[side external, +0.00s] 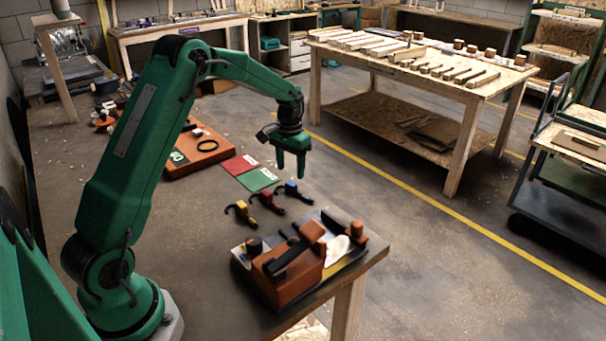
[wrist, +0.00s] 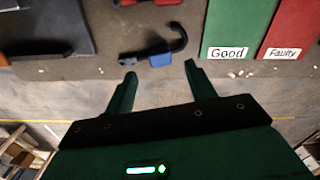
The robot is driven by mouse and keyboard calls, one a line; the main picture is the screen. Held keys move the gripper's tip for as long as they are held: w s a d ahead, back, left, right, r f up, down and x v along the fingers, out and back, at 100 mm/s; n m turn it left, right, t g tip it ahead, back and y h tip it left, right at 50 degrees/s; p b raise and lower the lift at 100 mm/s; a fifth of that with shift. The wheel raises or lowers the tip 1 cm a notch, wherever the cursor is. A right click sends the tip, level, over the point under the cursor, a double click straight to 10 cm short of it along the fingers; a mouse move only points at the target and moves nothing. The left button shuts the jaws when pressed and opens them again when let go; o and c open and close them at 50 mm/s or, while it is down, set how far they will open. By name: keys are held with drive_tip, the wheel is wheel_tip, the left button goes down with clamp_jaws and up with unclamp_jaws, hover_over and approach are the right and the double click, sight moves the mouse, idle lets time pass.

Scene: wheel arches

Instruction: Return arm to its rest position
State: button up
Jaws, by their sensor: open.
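My gripper (side external: 291,168) hangs above the bench, pointing down, with its fingers apart and nothing between them. In the wrist view its two green fingers (wrist: 160,74) are spread, with a blue-and-black hooked part (wrist: 161,60) seen beyond them. In the side view that blue hooked part (side external: 291,189) lies on the bench below the gripper. A red hooked part (side external: 268,199) and a yellow one (side external: 241,211) lie beside it in a row. My arm is raised and reaches forward over the bench.
The green mat (side external: 258,180), labelled Good in the wrist view, and red mat (side external: 240,164), labelled Faulty, lie behind the parts. An orange board (side external: 205,150) lies farther back. An orange fixture (side external: 290,275) stands at the front edge. A wooden table (side external: 440,60) stands beyond the aisle.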

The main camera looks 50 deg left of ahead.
drive_tip(key=shift+r, duration=1.55)
drive_tip(key=s+d+r+m+t, duration=0.1)
drive_tip(key=s+d+r+t, duration=0.2)
drive_tip(key=s+d+r, duration=0.85)
drive_tip(key=s+d+r+t, duration=0.1)
drive_tip(key=s+d, duration=0.1)
drive_tip(key=s, duration=0.6)
drive_tip(key=s+d+r+m+t, duration=0.1)
drive_tip(key=s+d+r, duration=0.1)
drive_tip(key=s, duration=0.7)
drive_tip(key=shift+d+t, duration=0.3)
drive_tip(key=shift+d, duration=0.5)
drive_tip(key=shift+r, duration=0.1)
